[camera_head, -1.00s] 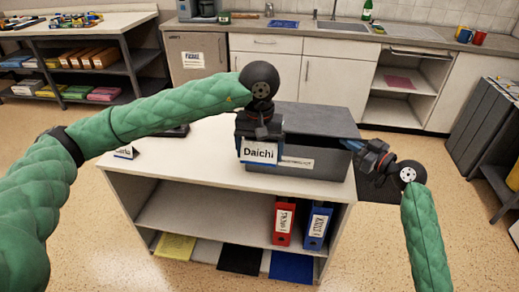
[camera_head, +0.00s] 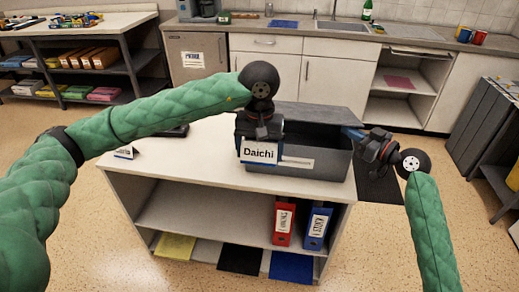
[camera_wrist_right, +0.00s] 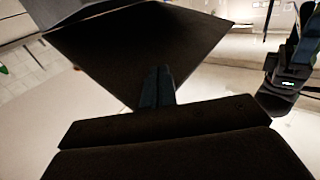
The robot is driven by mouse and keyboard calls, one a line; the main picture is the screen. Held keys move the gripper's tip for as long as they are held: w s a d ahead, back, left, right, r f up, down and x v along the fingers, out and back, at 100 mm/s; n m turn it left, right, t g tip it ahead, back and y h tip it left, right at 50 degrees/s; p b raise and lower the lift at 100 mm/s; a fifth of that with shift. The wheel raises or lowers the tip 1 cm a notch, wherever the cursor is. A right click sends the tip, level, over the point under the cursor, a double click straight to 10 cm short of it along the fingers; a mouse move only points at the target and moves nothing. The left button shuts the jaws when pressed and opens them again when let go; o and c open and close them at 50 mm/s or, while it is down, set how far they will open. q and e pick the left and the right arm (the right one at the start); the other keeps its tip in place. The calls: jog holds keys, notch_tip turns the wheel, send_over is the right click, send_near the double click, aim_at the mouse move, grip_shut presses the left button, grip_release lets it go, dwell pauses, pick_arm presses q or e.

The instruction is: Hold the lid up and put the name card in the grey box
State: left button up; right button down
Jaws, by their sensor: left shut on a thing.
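The grey box (camera_head: 325,167) stands on the white cabinet's top, with a pale label on its front. Its lid (camera_head: 318,113) is raised at the back, and the dark inside shows. The lid is also a dark plate in the right wrist view (camera_wrist_right: 130,45). My left gripper (camera_head: 259,138) is shut on the white name card (camera_head: 260,151) reading "Daichi", at the box's front left; the card hides part of the box. My right gripper (camera_head: 354,134) is at the box's right side, its blue fingers together by the lid; whether they touch it is unclear.
Another name card (camera_head: 126,152) stands at the cabinet top's left, near a dark flat object (camera_head: 174,131). Red (camera_head: 284,222) and blue (camera_head: 317,225) binders stand on the shelf below.

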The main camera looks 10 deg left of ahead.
aim_at(352, 123)
jog(key=shift+w+r, duration=0.35)
jog(key=shift+r, duration=0.45)
jog(key=shift+w+r, duration=0.3)
jog(key=shift+r, duration=0.5)
jog(key=shift+w+r, duration=0.1)
jog(key=shift+r, duration=0.05)
jog(key=shift+w+r, duration=0.45)
jog(key=shift+r, duration=0.25)
jog(key=shift+w+r, duration=0.4)
jog(key=shift+r, duration=0.3)
jog(key=shift+w+r, duration=0.1)
jog(key=shift+r, duration=0.05)
jog(key=shift+w+r, duration=1.25)
jog(key=shift+r, duration=0.1)
